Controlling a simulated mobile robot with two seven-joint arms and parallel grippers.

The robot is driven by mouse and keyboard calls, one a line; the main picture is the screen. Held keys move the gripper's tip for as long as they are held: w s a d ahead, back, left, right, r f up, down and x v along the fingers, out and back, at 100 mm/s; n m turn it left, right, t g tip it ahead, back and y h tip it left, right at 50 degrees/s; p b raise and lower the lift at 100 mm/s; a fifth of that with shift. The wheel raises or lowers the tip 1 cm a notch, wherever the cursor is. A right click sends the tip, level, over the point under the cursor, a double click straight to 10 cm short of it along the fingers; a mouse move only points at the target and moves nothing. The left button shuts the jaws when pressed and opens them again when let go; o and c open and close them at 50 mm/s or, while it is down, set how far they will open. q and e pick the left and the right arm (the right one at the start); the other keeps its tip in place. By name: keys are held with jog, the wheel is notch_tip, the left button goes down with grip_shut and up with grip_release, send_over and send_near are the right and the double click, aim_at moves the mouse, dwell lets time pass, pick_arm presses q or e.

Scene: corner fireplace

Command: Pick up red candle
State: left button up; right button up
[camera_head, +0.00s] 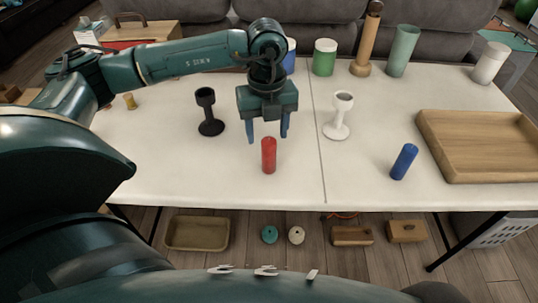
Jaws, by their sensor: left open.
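The red candle (268,155) stands upright on the white table, near its front edge and left of the table's centre seam. My left gripper (267,132) is above and just behind the candle in the picture, pointing down. Its two blue fingers are apart, one on each side of the candle's line, with nothing visible between them. The fingertips appear at about the height of the candle's top or above; I cannot tell the exact gap. My right gripper is not in view.
A black candle holder (207,112) stands left of the gripper, a white one (338,116) right. A blue candle (404,161) leans to the right of them. A wooden tray (432,140) lies at the right. Cups and cylinders, including a green one (324,62), line the back.

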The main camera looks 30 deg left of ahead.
aim_at(269, 140)
pick_arm(q)
jog(key=f, duration=0.5)
jog(key=shift+s+d+f, duration=0.1)
jog(key=shift+d+f, duration=0.05)
jog(key=shift+d, duration=0.15)
jog(key=c, duration=1.1)
